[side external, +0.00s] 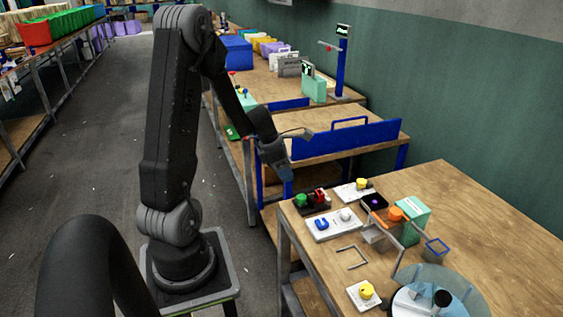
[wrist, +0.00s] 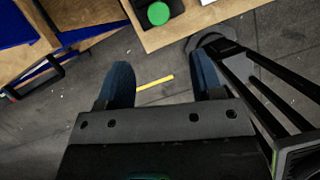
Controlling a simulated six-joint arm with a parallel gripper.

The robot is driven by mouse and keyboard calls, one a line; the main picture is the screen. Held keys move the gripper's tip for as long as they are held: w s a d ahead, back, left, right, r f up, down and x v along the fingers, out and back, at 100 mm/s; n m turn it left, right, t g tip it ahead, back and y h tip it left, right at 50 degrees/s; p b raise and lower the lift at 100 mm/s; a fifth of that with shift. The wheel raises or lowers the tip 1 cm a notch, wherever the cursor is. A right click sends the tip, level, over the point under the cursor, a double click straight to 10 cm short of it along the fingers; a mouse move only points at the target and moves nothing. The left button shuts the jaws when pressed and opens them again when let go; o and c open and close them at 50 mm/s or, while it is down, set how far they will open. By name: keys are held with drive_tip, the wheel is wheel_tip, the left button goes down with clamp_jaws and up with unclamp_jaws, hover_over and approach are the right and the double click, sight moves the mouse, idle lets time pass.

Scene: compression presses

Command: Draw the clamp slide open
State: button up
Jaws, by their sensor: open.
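My gripper (side external: 282,172) hangs in the air off the near left corner of the workbench, pointing down. In the wrist view its two blue fingers (wrist: 160,78) are spread wide, with only floor seen between them. On the workbench stands a mint-green block (side external: 412,217) with an orange knob (side external: 395,214) and a grey frame (side external: 380,238) beside it. I cannot tell which part is the clamp slide. My gripper is well apart from all of these.
A black base with a green button (side external: 301,199) and a red part (side external: 320,196) is nearest my gripper; the green button also shows in the wrist view (wrist: 158,13). White plates with knobs and a round glassy disc (side external: 440,285) crowd the bench (side external: 500,220). Its right side is clear.

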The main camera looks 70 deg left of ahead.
drive_tip(key=shift+v, duration=1.25)
drive_tip(key=d+r+m, duration=0.5)
drive_tip(key=d+m, duration=0.3)
drive_tip(key=d, duration=0.1)
drive_tip(key=d+r+m, duration=0.6)
drive_tip(key=d+m, duration=0.2)
drive_tip(key=m, duration=0.1)
drive_tip(key=s+d+r+m+t+y, duration=0.1)
drive_tip(key=s+d+r+m, duration=0.3)
drive_tip(key=s+d+m, duration=0.5)
drive_tip(key=d+m, duration=0.1)
drive_tip(key=m, duration=0.6)
drive_tip(key=shift+s+d+r, duration=0.2)
drive_tip(key=shift+s+r, duration=0.15)
drive_tip(key=shift+r, duration=0.05)
